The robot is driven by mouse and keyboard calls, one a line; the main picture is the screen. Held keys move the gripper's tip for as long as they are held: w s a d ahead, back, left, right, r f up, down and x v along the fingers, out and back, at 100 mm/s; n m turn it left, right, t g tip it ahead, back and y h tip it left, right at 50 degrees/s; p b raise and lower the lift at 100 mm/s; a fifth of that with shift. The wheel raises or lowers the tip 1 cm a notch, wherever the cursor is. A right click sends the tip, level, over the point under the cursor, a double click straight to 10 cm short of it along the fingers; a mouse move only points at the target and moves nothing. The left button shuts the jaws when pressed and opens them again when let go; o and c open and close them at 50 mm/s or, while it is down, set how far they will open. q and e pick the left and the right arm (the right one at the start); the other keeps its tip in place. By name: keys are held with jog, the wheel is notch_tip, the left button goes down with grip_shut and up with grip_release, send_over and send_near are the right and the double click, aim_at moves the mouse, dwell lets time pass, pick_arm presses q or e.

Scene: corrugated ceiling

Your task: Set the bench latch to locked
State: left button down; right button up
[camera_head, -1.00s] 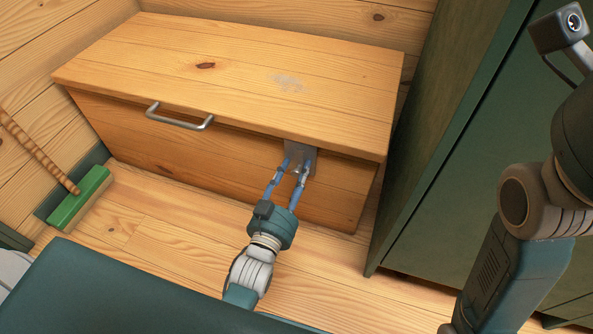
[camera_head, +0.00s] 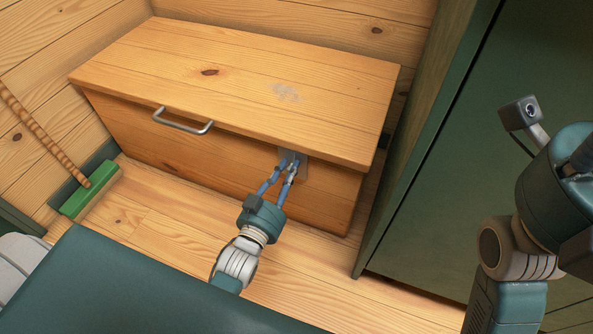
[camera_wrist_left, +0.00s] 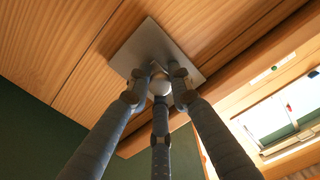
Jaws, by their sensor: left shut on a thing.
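The wooden bench (camera_head: 230,165) has a hinged-looking lid with a grey metal latch plate (camera_head: 304,166) on the right part of its front. My left gripper (camera_head: 288,166) reaches the plate and covers much of it in the head view. In the left wrist view, the grey plate (camera_wrist_left: 143,50) carries a small rounded pale knob (camera_wrist_left: 160,86). The left fingers (camera_wrist_left: 160,80) are shut around this knob and partly hide it. I cannot read the latch's setting from these frames. My right arm shows at the right edge, but its fingers are out of the picture.
A metal handle (camera_head: 183,122) sits on the bench front, left of the latch. A green broom (camera_head: 91,189) leans at the far left. A tall green cabinet (camera_head: 440,150) stands close on the right. Floor (camera_head: 320,248) is free before the bench.

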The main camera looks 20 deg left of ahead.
pick_arm(q)
jog(key=shift+r, duration=0.2)
jog(key=c, duration=1.5)
grip_release()
jog(key=shift+c, duration=0.2)
jog(key=shift+f, duration=0.1)
jog(key=shift+s, duration=0.35)
jog(key=s, duration=1.1)
jog(key=shift+s+a, duration=0.15)
jog(key=shift+a, duration=0.1)
